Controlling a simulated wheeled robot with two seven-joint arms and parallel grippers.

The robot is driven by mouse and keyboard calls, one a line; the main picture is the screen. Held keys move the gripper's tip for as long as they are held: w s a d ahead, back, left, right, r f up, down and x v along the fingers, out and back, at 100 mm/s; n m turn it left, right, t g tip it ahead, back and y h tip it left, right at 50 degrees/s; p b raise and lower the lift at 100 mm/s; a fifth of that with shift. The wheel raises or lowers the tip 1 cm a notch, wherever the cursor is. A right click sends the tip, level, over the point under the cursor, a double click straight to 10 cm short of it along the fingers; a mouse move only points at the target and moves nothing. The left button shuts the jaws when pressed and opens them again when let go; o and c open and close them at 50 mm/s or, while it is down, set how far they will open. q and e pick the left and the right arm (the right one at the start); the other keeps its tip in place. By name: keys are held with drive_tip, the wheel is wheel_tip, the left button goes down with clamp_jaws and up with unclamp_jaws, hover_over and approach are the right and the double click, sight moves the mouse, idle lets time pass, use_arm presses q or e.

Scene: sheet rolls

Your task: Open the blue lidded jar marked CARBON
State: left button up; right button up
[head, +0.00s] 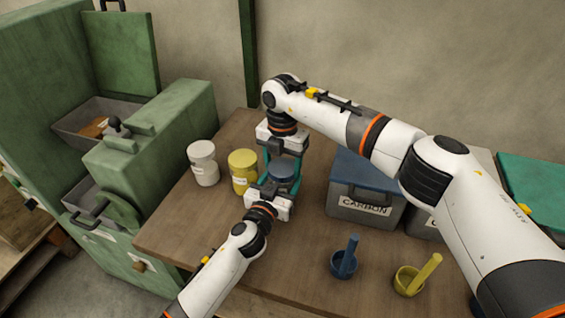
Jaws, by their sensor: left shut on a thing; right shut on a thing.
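The blue jar (282,171) stands upright near the table's left side, mostly hidden by my grippers. Its label does not show. My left gripper (272,190) comes from the front and is shut on the jar's body. My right gripper (282,160) points down from above, with its fingers on both sides of the jar's top. It is shut on the lid, as far as I can see. Whether the lid is apart from the body cannot be told.
A white jar (203,163) and a yellow jar (242,172) stand left of the blue jar. A grey bin marked CARBON (364,211) with a blue lid stands to the right. A blue cup (343,264) and a yellow cup (408,281) with sticks stand in front. Green machinery (160,165) borders the table's left.

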use_arm(q)
drive_tip(key=shift+f, duration=0.1)
use_arm(e)
drive_tip(key=n, duration=0.6)
drive_tip(key=shift+r+n, duration=0.1)
drive_tip(key=shift+n, duration=0.2)
drive_tip(key=n, duration=2.2)
drive_tip(key=shift+r, duration=0.3)
drive_tip(key=shift+r, duration=0.85)
